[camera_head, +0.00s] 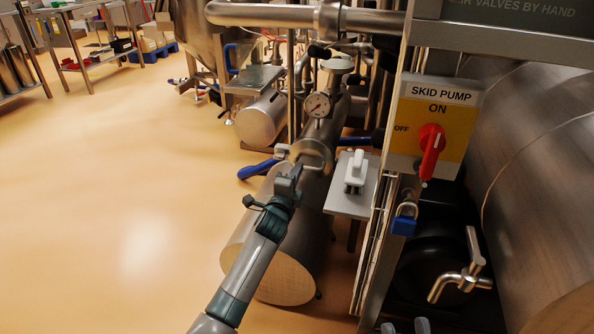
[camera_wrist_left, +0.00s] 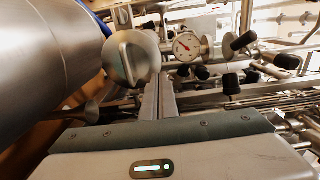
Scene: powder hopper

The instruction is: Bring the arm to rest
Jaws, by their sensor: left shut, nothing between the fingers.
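My left arm comes in from the bottom of the head view. Its gripper (camera_head: 291,178) is shut and empty. In that view it overlaps the horizontal steel cylinder (camera_head: 275,262), just below a steel clamp or handle (camera_head: 315,157); I cannot tell whether they touch. In the left wrist view the two fingers (camera_wrist_left: 159,98) lie together with nothing between them. A round steel cap with a handle (camera_wrist_left: 130,58) shows just left of the fingertips. Small grey parts at the bottom edge of the head view may be my right gripper (camera_head: 405,327), mostly cut off.
A blue lever (camera_head: 258,170) is left of my gripper; a plate (camera_head: 347,205) with a white-handled item (camera_head: 354,172) is right. A pressure gauge (camera_head: 318,105) stands behind. Open floor lies left.

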